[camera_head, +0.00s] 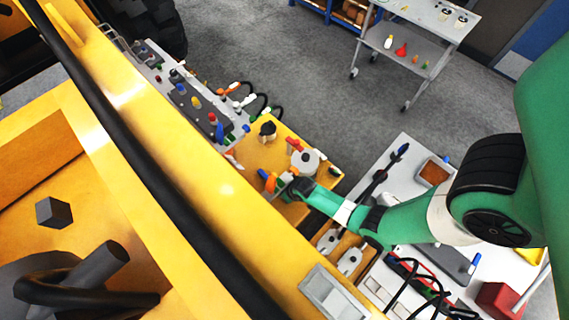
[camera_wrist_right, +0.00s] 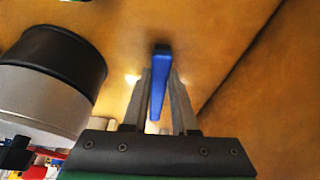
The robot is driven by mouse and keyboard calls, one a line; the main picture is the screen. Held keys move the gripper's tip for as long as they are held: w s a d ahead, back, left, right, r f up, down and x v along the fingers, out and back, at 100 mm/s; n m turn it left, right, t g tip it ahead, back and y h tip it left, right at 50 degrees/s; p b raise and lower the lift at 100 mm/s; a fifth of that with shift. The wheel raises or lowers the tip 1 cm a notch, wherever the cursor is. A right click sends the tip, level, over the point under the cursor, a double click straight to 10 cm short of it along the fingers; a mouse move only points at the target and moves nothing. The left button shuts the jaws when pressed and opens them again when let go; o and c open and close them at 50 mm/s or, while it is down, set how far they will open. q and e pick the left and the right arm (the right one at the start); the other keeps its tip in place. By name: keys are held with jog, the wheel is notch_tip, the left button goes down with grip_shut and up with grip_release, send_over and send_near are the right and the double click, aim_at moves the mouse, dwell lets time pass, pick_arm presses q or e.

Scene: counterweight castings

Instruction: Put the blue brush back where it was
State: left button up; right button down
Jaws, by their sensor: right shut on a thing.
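The blue brush (camera_wrist_right: 158,92), a slim blue bar with a dark end, is between the two fingers of my right gripper (camera_wrist_right: 158,100) in the right wrist view. The gripper is shut on it, and an orange-yellow surface lies beyond. In the head view my right gripper (camera_head: 283,184) is over the yellow platform (camera_head: 323,185) beside the machine. The brush is too small there to tell clearly. I cannot tell whether it touches the surface. My left gripper is in neither view.
A grey cylinder with a black band (camera_wrist_right: 48,85) stands close left of the gripper in the wrist view. A control panel (camera_head: 190,95) with coloured knobs lies behind the platform. A cluttered workbench (camera_head: 408,160) is to the right, and a trolley (camera_head: 425,45) stands farther back.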

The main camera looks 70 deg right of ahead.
jog(key=c, duration=0.7)
grip_release()
jog(key=shift+f, duration=0.15)
jog(key=p+v, duration=0.1)
jog(key=v, duration=0.2)
jog(key=shift+s+r, duration=0.15)
jog(key=shift+r, duration=0.15)
jog(key=s+a, duration=0.5)
jog(key=s, duration=0.5)
jog(key=shift+a+f+b, duration=0.3)
jog(key=shift+a, duration=0.05)
jog(key=shift+s, duration=0.1)
